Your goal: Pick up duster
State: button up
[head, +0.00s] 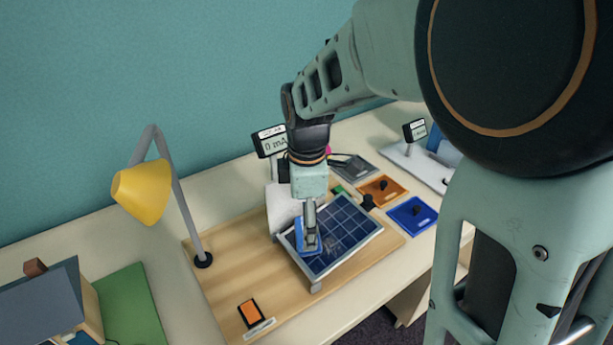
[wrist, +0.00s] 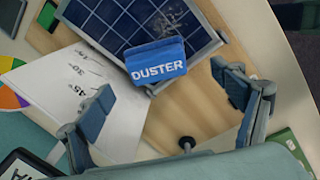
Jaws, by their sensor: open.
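The duster (wrist: 157,66) is a blue block with white "DUSTER" lettering. In the wrist view it lies at the edge of the dark blue solar panel (wrist: 110,22), partly over its frame. My gripper (wrist: 166,95) is open, with one finger on each side of the duster and clear space between. In the head view my gripper (head: 309,240) points down over the left part of the solar panel (head: 345,225); blue shows around the fingers there, and the duster is hard to tell apart from them. A greyish dusty patch shows on the panel.
The panel stands on a wooden board (head: 235,265) beside a white angle-marked sheet (wrist: 75,95). A yellow lamp (head: 142,192) stands left, a meter (head: 271,141) behind. Orange (head: 383,189) and blue (head: 411,215) plates lie right. An orange-faced item (head: 250,312) lies in front.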

aim_at(298, 220)
jog(key=f, duration=0.2)
jog(key=w+f, duration=0.1)
jog(key=f, duration=0.2)
jog(key=shift+d+f, duration=0.1)
jog(key=shift+f, duration=0.25)
jog(key=c, duration=1.4)
jog(key=shift+o, duration=0.2)
